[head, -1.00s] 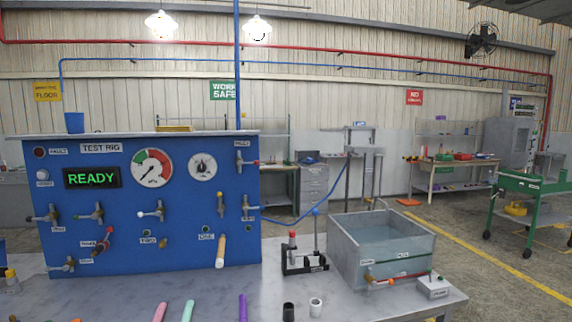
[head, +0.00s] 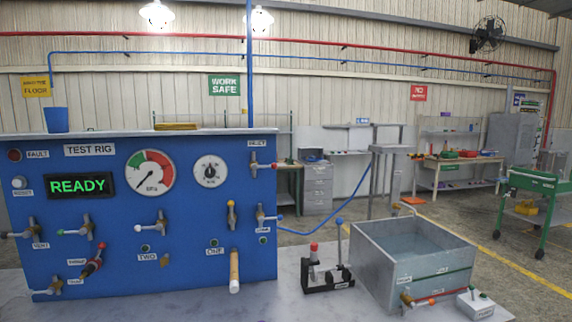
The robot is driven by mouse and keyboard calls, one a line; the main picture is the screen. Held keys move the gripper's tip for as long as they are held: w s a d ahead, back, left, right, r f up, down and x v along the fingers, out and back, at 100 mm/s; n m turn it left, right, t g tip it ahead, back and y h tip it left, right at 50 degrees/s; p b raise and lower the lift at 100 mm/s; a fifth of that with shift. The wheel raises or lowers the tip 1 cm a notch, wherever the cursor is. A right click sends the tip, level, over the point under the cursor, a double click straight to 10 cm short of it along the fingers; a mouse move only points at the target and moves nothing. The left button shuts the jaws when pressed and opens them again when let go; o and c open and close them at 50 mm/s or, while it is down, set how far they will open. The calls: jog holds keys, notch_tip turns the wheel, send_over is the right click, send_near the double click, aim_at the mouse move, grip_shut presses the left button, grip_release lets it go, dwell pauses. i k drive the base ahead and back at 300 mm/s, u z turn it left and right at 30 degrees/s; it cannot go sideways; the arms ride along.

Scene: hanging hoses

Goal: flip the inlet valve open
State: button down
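The blue test rig panel (head: 200,275) fills the left of the head view. Its top right corner carries a small label that seems to read INLET (head: 262,142). Just below that label is the inlet valve (head: 256,166), a brass body with a lever pointing right, roughly level, to a red tip (head: 273,165). A display on the panel (head: 78,186) reads READY in green. My gripper is not in view.
Other valves with coloured tips sit close by, including a yellow-tipped one (head: 231,214) and a blue-tipped one (head: 263,216). A tan handle (head: 235,272) juts from the panel. A grey water tank (head: 376,270) and black stand (head: 326,277) stand right.

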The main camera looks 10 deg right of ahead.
aim_at(274, 166)
jog(key=i, duration=0.2)
jog(key=u, duration=0.05)
jog(key=k, duration=1.25)
jog(key=u, duration=0.85)
jog(key=i, duration=1.85)
jog(key=z, duration=0.6)
